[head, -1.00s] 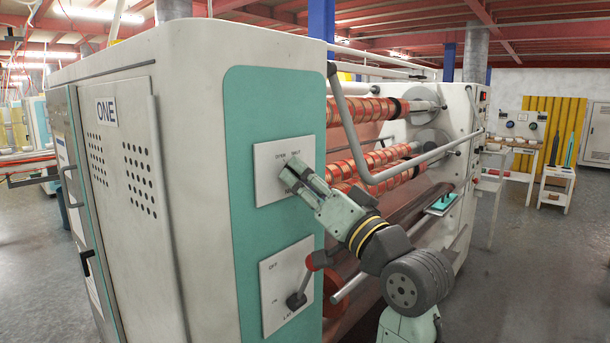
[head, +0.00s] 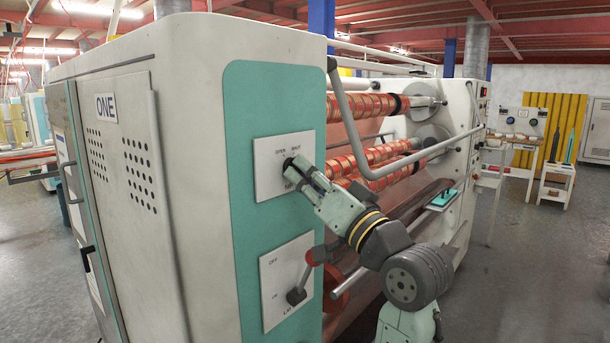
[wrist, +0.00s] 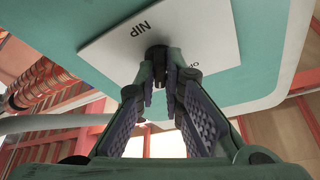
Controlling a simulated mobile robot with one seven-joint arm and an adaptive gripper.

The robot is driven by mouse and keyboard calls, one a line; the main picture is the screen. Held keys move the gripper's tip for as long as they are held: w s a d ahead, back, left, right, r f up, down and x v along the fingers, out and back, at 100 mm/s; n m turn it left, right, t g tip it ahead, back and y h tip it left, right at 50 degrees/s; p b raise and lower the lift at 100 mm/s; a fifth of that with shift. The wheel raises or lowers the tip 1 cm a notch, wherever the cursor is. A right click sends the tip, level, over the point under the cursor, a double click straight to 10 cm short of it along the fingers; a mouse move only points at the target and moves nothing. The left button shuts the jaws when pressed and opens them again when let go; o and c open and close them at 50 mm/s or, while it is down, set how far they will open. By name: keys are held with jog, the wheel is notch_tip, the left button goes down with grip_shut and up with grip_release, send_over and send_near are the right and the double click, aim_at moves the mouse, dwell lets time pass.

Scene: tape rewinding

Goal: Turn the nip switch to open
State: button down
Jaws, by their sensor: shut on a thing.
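The nip switch is a small dark knob on a white plate (head: 266,158) set in the teal strip of the machine's end. My gripper (head: 291,167) reaches the plate from the lower right. In the wrist view, the fingertips of my gripper (wrist: 160,72) are closed together around the dark knob (wrist: 157,51), next to the NIP lettering on the plate (wrist: 205,30). The fingers cover most of the knob, so its exact setting is hard to tell.
A second plate (head: 276,305) below holds a lever with a red ball (head: 317,256), close under my arm. A grey bent bar (head: 352,125) and red-orange rolls (head: 362,105) stand right of the gripper. A white cabinet body (head: 120,190) fills the left. Floor is open at right.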

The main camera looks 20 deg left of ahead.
jog(key=shift+f+n+b, duration=0.15)
jog(key=shift+n+b, duration=0.25)
jog(key=shift+b, duration=0.1)
jog(key=shift+w+d+n+g+y+b, duration=0.15)
jog(key=shift+n+g+y+b, duration=0.4)
jog(key=shift+n+g+b, duration=1.6)
jog(key=shift+w+a+n+g+y+b, duration=0.1)
jog(key=shift+n+g+y+b, duration=0.75)
jog(key=shift+n, duration=2.55)
jog(key=shift+w+d+n+g+y+b, duration=0.1)
jog(key=shift+w+n+g+y+b, duration=0.1)
jog(key=shift+n+g+b, duration=2)
jog(key=shift+n+t+p, duration=0.35)
jog(key=shift+n+t, duration=0.4)
jog(key=shift+t, duration=0.15)
jog(key=c, duration=1.7)
grip_release()
